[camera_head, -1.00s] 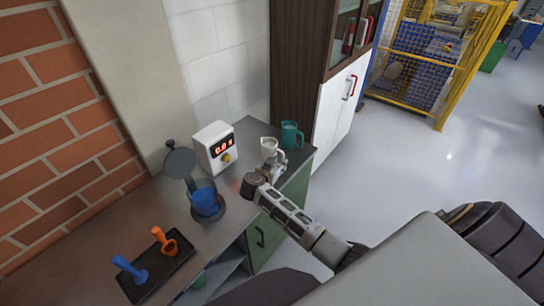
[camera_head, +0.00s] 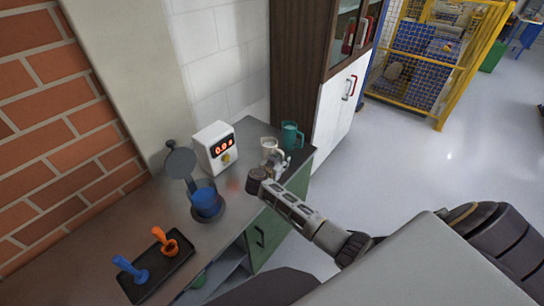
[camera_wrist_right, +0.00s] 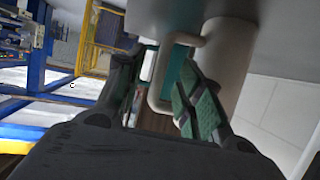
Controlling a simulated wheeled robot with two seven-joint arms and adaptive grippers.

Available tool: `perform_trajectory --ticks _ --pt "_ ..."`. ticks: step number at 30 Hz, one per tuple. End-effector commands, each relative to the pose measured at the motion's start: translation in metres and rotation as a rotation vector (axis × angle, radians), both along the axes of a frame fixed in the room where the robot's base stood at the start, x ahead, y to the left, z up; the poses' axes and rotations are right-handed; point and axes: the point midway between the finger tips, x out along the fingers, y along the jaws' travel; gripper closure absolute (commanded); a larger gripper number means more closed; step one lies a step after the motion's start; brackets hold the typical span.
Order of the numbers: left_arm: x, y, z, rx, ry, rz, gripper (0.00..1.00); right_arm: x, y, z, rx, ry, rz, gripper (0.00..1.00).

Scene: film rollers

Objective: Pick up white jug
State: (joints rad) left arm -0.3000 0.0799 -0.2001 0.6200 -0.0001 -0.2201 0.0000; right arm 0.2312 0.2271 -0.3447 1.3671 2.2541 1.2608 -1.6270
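The white jug (camera_head: 268,147) stands upright at the back right end of the counter, with its lower part partly hidden by my right gripper (camera_head: 273,166). In the right wrist view the jug's pale body (camera_wrist_right: 228,62) is beyond the fingers, and its handle loop (camera_wrist_right: 153,86) lies between them. My right gripper (camera_wrist_right: 163,92) is open around the handle, with a gap visible between its fingers. I cannot tell whether a finger touches the handle. My left gripper is out of view.
A teal jug (camera_head: 291,136) stands close to the right of the white jug. A white box with a red display (camera_head: 216,147) is to its left. A blue-filled vessel (camera_head: 207,202) and a black tray (camera_head: 180,262) with blue and orange items occupy the counter's nearer left.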

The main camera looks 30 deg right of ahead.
Motion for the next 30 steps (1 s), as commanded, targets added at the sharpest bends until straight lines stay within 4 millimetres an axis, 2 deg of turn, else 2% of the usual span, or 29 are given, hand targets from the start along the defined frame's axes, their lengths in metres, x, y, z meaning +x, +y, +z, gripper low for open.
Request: perform_trajectory --ticks 9,25,30 --pt "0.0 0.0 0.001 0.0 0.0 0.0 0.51 0.013 -0.018 -0.01 -0.001 0.002 0.001 0.63" --pt "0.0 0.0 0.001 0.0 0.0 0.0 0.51 0.014 -0.019 -0.011 0.001 0.001 0.001 0.63" --pt "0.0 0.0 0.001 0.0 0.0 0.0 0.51 0.014 -0.019 -0.011 0.0 0.001 0.0 0.84"
